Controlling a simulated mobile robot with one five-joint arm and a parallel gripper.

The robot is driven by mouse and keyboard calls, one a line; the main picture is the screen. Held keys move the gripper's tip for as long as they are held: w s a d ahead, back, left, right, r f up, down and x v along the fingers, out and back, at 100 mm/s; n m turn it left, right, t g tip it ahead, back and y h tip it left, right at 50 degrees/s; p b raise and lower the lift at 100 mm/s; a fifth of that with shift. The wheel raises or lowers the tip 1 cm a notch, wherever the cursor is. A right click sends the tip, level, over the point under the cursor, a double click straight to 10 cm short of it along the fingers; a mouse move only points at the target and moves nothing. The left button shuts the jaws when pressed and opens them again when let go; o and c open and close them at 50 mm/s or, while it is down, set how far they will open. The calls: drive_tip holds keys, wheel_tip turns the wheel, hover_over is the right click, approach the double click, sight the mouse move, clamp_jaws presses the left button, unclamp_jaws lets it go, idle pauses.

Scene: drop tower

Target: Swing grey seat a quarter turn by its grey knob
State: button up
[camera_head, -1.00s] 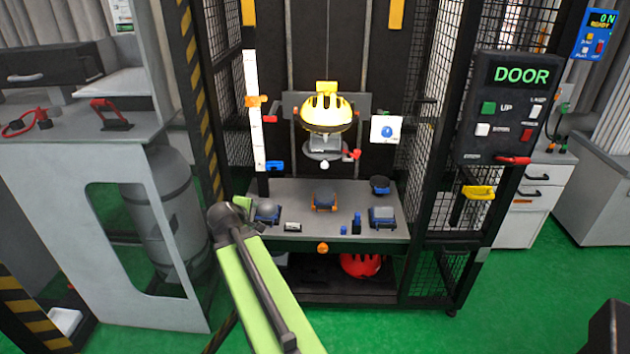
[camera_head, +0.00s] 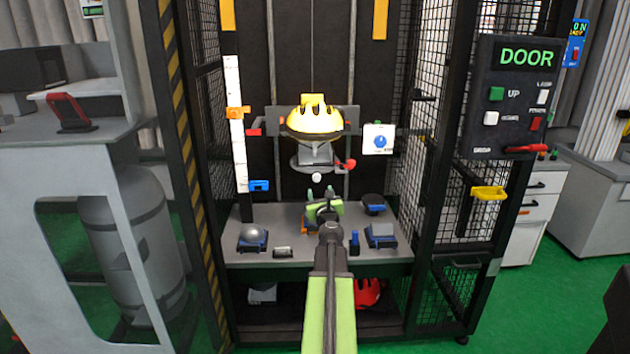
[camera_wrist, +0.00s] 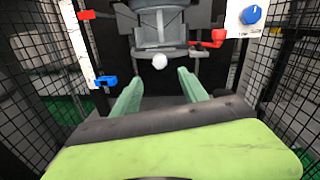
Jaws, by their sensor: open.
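The grey seat (camera_head: 316,157) is mounted on the carriage under the yellow helmet (camera_head: 315,121) in the tower. Its pale grey round knob (camera_head: 316,177) is at the seat's front, just below it. In the wrist view the knob (camera_wrist: 160,61) is ahead of my fingers, near the middle between them. My gripper (camera_head: 319,193) is open and empty, below and in front of the knob, with a gap between. The wrist view shows both green fingertips (camera_wrist: 156,82) spread apart. The seat (camera_wrist: 160,35) shows above the knob there.
A red lever (camera_head: 345,164) is right of the seat. A white panel with a blue dial (camera_head: 380,139) is farther right. A white scale (camera_head: 237,120) with orange and blue sliders stands left. Several small fixtures lie on the grey shelf (camera_head: 300,265). Mesh walls flank the tower.

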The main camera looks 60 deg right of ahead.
sight(317, 179)
drive_tip(key=x, duration=1.2)
drive_tip(key=shift+d, duration=0.1)
drive_tip(key=shift+c, duration=0.3)
clamp_jaws()
idle(0.5)
